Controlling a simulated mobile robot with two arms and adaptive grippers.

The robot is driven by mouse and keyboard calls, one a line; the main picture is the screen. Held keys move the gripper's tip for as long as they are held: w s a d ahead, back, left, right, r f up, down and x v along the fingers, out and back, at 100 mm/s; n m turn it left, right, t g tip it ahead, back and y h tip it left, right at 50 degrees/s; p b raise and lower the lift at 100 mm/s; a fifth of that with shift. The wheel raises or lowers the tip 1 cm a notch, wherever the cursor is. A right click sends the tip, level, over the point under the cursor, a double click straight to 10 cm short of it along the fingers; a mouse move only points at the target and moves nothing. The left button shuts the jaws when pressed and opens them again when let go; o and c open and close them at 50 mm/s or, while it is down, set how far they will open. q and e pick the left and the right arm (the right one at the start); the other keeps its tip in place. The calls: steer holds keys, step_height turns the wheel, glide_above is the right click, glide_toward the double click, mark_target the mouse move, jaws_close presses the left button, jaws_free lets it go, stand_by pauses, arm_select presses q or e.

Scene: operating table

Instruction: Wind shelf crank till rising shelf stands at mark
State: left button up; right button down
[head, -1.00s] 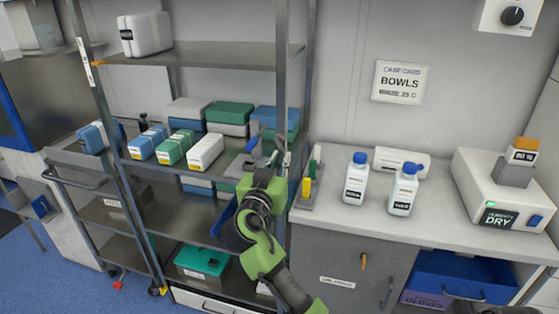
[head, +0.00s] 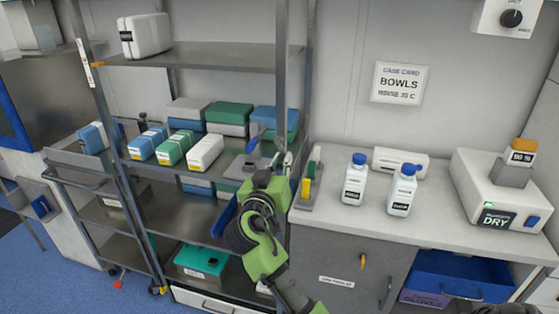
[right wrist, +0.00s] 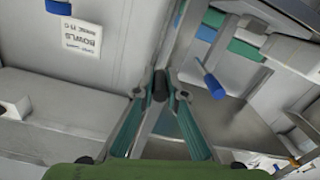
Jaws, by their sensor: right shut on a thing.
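The upper metal shelf (head: 215,56) of the rack carries a white case (head: 146,35). My right gripper (head: 282,163) is at the rack's front right post. In the right wrist view its teal fingers (right wrist: 158,92) are shut on a dark knob (right wrist: 159,84), which looks like the crank's grip. The rest of the crank is mostly hidden by the gripper. My left gripper is not in view.
The lower shelf holds several boxes, a white one (head: 205,152) nearest the gripper. A blue lever (head: 254,141) stands close to the fingers. Right of the rack, a counter (head: 330,217) holds two white bottles and a drying device (head: 500,187). A cart stands left.

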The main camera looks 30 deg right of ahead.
steer(key=shift+s+d+r+n+p, duration=0.3)
steer(key=shift+r+n+p, duration=0.2)
steer(key=shift+n, duration=0.25)
steer(key=shift+s+d+r+n+p, duration=0.15)
steer(key=shift+d+r+n+p, duration=0.1)
steer(key=shift+r+n+p, duration=0.4)
steer(key=shift+f, duration=0.1)
steer(key=shift+s+d+r+n+p, duration=0.15)
steer(key=shift+r+n+p, duration=0.4)
steer(key=shift+n+p, duration=1.05)
steer(key=shift+s+d+r+n+p, duration=0.1)
steer(key=shift+r+n+p, duration=0.45)
steer(key=shift+n+p, duration=1)
steer(key=shift+s+d+r+n+p, duration=0.15)
steer(key=shift+r+n+p, duration=0.4)
steer(key=shift+n+p, duration=1.05)
steer(key=shift+a+n+b, duration=0.15)
steer(key=shift+n+b, duration=0.3)
steer(key=c, duration=2)
jaws_free()
steer(key=shift+f, duration=0.1)
steer(key=shift+c, duration=0.2)
steer(key=shift+f, duration=0.15)
